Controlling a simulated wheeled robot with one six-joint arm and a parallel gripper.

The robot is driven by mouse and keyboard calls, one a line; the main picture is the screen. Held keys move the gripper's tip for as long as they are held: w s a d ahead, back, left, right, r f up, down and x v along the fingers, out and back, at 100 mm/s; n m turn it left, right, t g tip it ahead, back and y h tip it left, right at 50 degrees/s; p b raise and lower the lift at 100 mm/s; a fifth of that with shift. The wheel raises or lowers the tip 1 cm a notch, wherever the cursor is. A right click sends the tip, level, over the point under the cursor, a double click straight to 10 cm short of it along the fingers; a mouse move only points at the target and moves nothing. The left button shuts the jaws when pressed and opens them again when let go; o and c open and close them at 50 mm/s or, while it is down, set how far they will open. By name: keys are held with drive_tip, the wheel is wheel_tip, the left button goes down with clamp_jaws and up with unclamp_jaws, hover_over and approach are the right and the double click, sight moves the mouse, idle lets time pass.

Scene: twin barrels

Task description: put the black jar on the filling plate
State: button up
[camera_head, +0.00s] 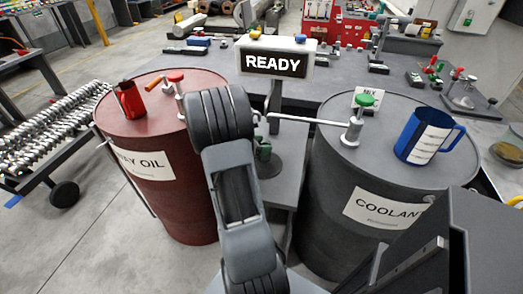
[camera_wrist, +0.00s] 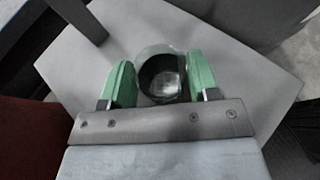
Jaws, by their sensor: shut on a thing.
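My gripper (camera_wrist: 160,85) has green fingers closed on the two sides of a dark, round, open-mouthed jar (camera_wrist: 161,74) in the wrist view. The jar is seen from above, and its base is hidden. In the head view my arm covers most of the gripper; a green finger (camera_head: 263,150) shows just right of the arm, between the two barrels. A dark round shape (camera_head: 268,172), perhaps the filling plate, shows below it on the grey stand. I cannot tell whether the jar touches anything beneath it.
A red barrel (camera_head: 165,210) with a red jug (camera_head: 130,99) stands left. A dark grey barrel (camera_head: 330,205) with a blue jug (camera_head: 424,137) stands right, its spout (camera_head: 310,120) reaching inward. A READY sign (camera_head: 273,64) on a post stands behind. Grey surface (camera_wrist: 245,90) lies open around the jar.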

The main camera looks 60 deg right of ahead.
drive_tip(key=shift+f, duration=1.1)
drive_tip(key=shift+f, duration=0.15)
drive_tip(key=shift+f+b, duration=0.15)
drive_tip(key=shift+b, duration=0.2)
drive_tip(key=o, duration=1)
drive_tip(key=shift+c, duration=0.2)
